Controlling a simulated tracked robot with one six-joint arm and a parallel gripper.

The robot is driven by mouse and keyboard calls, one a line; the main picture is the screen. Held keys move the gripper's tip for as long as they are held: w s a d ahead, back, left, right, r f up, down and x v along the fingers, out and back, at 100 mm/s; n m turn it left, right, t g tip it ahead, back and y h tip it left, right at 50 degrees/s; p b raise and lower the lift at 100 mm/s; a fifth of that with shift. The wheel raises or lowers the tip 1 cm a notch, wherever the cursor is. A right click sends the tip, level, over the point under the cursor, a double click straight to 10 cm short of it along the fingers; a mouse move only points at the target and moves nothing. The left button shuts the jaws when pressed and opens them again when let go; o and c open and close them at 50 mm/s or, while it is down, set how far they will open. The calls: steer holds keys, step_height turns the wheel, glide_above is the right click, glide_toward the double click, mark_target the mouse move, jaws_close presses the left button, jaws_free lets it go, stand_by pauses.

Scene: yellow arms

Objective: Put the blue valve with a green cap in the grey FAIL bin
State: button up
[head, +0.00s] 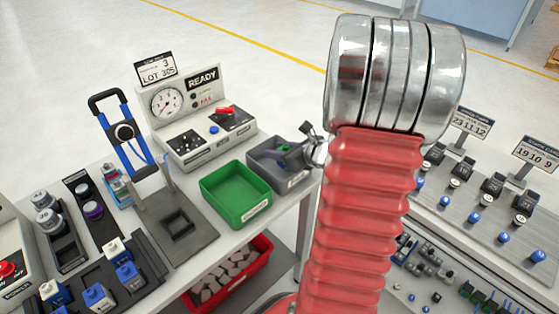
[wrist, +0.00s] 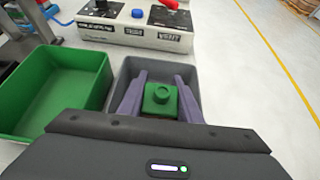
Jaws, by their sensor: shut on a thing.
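The valve's green cap (wrist: 160,98) shows in the wrist view between the two purple fingers of my gripper (wrist: 160,92), which is shut on the valve. The valve's body is mostly hidden below the cap, so its blue colour does not show clearly. The grey bin (wrist: 158,66) lies around and below the fingers in the wrist view. In the head view, my gripper (head: 287,152) is over the grey bin (head: 290,184), partly inside its outline. I cannot tell whether the valve touches the bin floor.
An empty green bin (head: 236,206) stands directly left of the grey bin. A test console (head: 205,125) with a gauge and red lever stands behind. A red crate (head: 262,247) is below.

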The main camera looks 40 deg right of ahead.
mark_target(278, 170)
steer(key=shift+f, duration=0.25)
steer(key=shift+f, duration=2)
steer(key=o, duration=1.1)
steer(key=shift+f, duration=0.1)
steer(key=shift+s+r, duration=0.2)
steer(key=shift+r, duration=0.05)
steer(key=v, duration=1.1)
steer(key=shift+s+r, duration=0.1)
steer(key=shift+s, duration=0.2)
